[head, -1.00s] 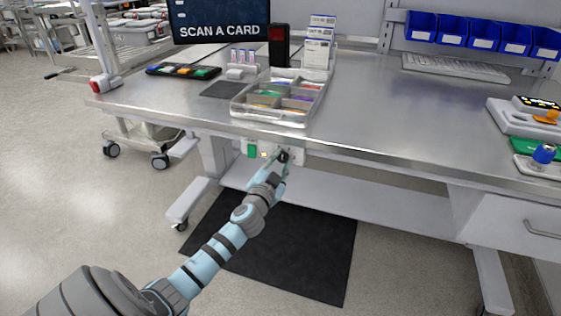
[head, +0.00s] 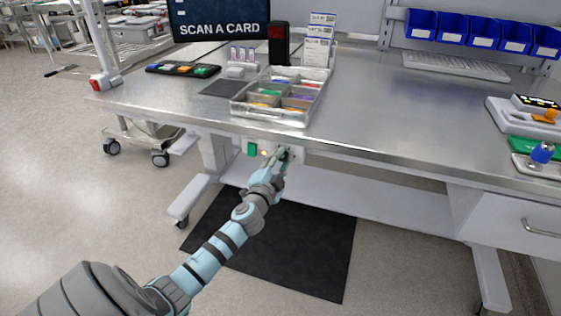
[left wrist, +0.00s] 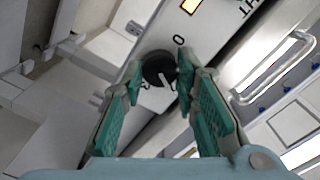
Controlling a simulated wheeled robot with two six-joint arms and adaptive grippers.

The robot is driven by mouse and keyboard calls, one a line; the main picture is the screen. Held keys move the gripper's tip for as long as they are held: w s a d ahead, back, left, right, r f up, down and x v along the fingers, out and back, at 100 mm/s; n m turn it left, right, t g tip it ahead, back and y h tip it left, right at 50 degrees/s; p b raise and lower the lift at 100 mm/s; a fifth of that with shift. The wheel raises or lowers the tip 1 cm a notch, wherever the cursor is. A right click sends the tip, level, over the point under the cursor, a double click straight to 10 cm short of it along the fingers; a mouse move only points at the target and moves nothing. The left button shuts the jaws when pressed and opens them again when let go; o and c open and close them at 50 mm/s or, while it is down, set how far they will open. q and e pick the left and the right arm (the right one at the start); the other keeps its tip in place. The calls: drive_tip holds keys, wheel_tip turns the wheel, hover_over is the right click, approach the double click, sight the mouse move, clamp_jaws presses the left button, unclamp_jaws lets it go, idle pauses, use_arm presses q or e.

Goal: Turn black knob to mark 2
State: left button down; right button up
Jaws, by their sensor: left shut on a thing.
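The black knob (left wrist: 158,70) sits on a pale panel under the front edge of the bench. A white pointer line shows on its face in the left wrist view, and a printed 0 (left wrist: 179,40) stands beside it. My left gripper (left wrist: 157,84) has its teal fingers on both sides of the knob and is shut on it. In the head view, my left gripper (head: 283,157) reaches the panel and mostly hides the knob. The mark 2 cannot be made out. My right gripper does not show.
A green switch (head: 252,149) and a small lit indicator sit left of the knob on the panel. The steel bench top (head: 380,120) overhangs just above. A clear sorting tray (head: 272,118) stands near its edge. A dark mat (head: 300,250) lies on the floor below.

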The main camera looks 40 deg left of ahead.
use_arm(q)
drive_tip(key=c, duration=1.2)
unclamp_jaws()
drive_tip(key=shift+c, duration=0.2)
drive_tip(key=shift+s, duration=0.1)
drive_tip(key=v, duration=1.1)
drive_tip(key=shift+s+d, duration=0.2)
drive_tip(key=shift+s, duration=0.15)
